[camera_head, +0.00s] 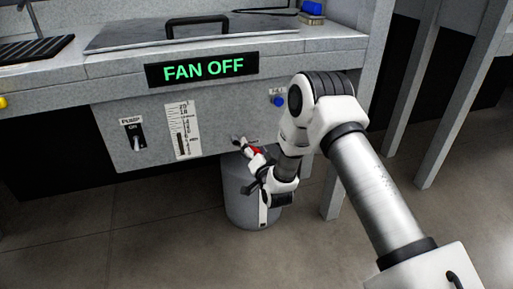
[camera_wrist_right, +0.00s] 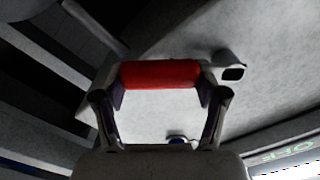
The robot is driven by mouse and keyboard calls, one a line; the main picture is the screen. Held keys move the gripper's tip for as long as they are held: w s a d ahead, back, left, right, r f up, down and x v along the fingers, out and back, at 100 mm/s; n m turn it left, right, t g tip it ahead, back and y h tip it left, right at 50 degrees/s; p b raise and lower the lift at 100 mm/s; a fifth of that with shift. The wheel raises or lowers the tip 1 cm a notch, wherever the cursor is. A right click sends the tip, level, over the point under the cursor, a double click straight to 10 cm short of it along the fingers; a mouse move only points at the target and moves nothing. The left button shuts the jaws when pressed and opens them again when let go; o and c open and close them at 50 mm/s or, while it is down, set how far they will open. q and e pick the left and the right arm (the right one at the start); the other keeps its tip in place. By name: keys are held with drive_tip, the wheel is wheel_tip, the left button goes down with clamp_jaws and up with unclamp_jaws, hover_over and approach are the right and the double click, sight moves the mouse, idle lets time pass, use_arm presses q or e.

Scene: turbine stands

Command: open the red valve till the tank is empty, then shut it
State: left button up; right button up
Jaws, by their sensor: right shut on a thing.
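The red valve (camera_head: 257,150) is on the lower front of the grey tank panel, partly hidden by my right gripper (camera_head: 258,168). In the right wrist view its red handle (camera_wrist_right: 160,73) lies crosswise between the two fingers of my right gripper (camera_wrist_right: 160,85), which is shut on it. The level gauge (camera_head: 182,130) is a white scale on the tank front with a dark column in its lower part; the exact reading is too small to tell. My left gripper is not in view.
A grey bin (camera_head: 238,200) stands on the floor under the valve. A blue fill valve (camera_head: 279,101) is above right of the red valve. A pump switch (camera_head: 134,134) is to the left. A sign (camera_head: 202,68) reads FAN OFF. Stand legs (camera_head: 420,120) rise at right.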

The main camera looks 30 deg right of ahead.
drive_tip(key=m, duration=0.1)
drive_tip(key=a+f+m+b, duration=0.1)
drive_tip(key=m, duration=0.2)
drive_tip(key=shift+w+a+f+m, duration=0.3)
drive_tip(key=shift+a+f, duration=0.05)
drive_tip(key=shift+f, duration=0.05)
drive_tip(key=shift+w+a+f+m+b, duration=0.15)
drive_tip(key=shift+a+m, duration=0.2)
drive_tip(key=shift+m, duration=0.4)
drive_tip(key=shift+a+f+m+b, duration=0.2)
drive_tip(key=shift+a+m, duration=0.2)
drive_tip(key=shift+m, duration=0.3)
drive_tip(key=shift+w+a+f+m+b, duration=0.15)
drive_tip(key=shift+a+m, duration=0.2)
drive_tip(key=shift+m, duration=0.4)
drive_tip(key=o, duration=1.7)
drive_tip(key=shift+s+f, duration=0.1)
drive_tip(key=shift+s, duration=0.05)
drive_tip(key=v, duration=1.1)
drive_tip(key=shift+s, duration=0.4)
